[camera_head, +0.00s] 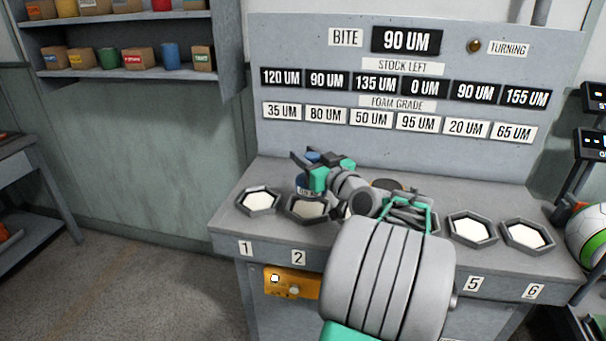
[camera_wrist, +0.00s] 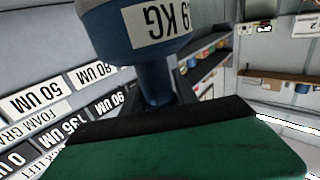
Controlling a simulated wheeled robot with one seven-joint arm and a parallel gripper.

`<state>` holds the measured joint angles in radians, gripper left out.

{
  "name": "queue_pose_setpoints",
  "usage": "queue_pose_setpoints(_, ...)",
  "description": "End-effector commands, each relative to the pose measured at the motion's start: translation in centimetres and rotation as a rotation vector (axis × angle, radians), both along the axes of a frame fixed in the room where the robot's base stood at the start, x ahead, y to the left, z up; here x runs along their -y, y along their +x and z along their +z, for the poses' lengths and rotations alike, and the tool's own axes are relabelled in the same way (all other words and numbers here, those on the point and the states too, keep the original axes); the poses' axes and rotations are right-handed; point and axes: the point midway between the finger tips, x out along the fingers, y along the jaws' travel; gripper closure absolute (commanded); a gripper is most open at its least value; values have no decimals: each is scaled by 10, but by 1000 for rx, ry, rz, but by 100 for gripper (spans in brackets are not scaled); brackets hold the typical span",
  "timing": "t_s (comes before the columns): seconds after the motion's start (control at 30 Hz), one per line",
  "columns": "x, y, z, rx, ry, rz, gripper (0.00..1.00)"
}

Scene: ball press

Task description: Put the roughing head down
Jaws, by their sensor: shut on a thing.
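My gripper (camera_head: 314,163) is shut on a blue head with a white label, the roughing head (camera_head: 303,184). In the head view it hangs above the bench near dishes 1 and 2, partly covered by the green jaws. In the wrist view the roughing head (camera_wrist: 135,14) shows a wide blue body, a narrower neck and a label ending in "9 KG". The neck is between the dark jaws, and the green gripper part fills the lower picture. I cannot tell whether the head touches the bench.
The grey bench (camera_head: 230,222) carries several six-sided dishes, including dish 1 (camera_head: 258,201) and dish 2 (camera_head: 306,208). My arm hides the middle places. A round dark-rimmed thing (camera_head: 388,184) stands behind my wrist. The sign panel (camera_head: 300,140) rises at the back, reading "BITE 90 UM".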

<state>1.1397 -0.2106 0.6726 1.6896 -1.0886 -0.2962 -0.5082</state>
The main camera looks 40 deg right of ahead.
Motion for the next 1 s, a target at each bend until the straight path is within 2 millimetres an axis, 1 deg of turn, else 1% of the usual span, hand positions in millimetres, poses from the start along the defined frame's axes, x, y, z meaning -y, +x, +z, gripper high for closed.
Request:
queue_pose_setpoints(0.03,3,8,-10,0,2,2,100)
queue_pose_setpoints(0.1,7,17,-21,2,1,2,100)
queue_pose_setpoints(0.2,12,24,-30,4,-2,1,100)
queue_pose_setpoints(0.37,16,33,-43,2,-1,1,100)
queue_pose_setpoints(0.5,16,32,-66,2,0,-1,100)
queue_pose_setpoints(0.53,16,31,-69,3,0,-1,100)
queue_pose_setpoints(0.93,16,31,-74,4,-5,0,100)
queue_pose_setpoints(0.97,15,31,-77,-1,0,0,64)
queue_pose_setpoints(1.0,15,31,-76,-1,0,-1,61)
